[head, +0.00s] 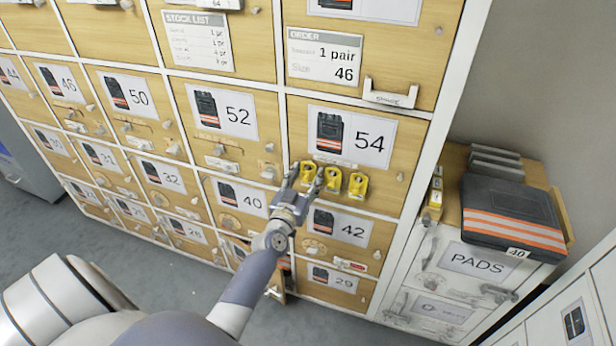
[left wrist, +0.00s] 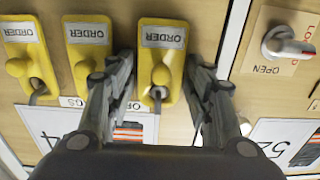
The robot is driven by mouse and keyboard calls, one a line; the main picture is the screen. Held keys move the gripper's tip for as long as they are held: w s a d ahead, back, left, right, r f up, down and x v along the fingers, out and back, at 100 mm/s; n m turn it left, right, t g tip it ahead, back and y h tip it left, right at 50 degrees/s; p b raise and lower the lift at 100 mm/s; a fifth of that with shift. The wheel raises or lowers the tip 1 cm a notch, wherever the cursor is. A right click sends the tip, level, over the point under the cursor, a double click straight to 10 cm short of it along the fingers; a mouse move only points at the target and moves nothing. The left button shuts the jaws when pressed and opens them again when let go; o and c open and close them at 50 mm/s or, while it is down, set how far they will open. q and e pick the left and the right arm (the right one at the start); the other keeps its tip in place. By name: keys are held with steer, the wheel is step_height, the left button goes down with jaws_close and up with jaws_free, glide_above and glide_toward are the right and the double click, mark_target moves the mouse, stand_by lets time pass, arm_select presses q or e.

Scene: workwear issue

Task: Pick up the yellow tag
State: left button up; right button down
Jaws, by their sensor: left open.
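Three yellow tags hang in a row on the wooden door marked 54 (head: 390,125), below its picture card. My left gripper (head: 305,175) is open at the leftmost yellow tag (head: 308,167). In the left wrist view, which is upside down, this tag (left wrist: 162,62) with an ORDER label lies between the two open fingers, with a gap to each side. The middle tag (head: 333,180) and the right tag (head: 358,186) hang free beside it. They show to the left in the wrist view. My right gripper is not in view.
An order card (head: 325,60) reads 1 pair, size 46. A small white holder (head: 391,95) sticks out above door 54. To the right, folded dark workwear with orange stripes (head: 512,215) lies on the PADS cabinet (head: 476,261). Grey floor (head: 190,285) is open below.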

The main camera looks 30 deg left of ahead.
arm_select(q)
steer(key=shift+r, duration=0.1)
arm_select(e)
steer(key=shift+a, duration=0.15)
arm_select(q)
steer(key=c, duration=0.6)
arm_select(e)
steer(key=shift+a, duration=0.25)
arm_select(q)
steer(key=shift+o, duration=0.2)
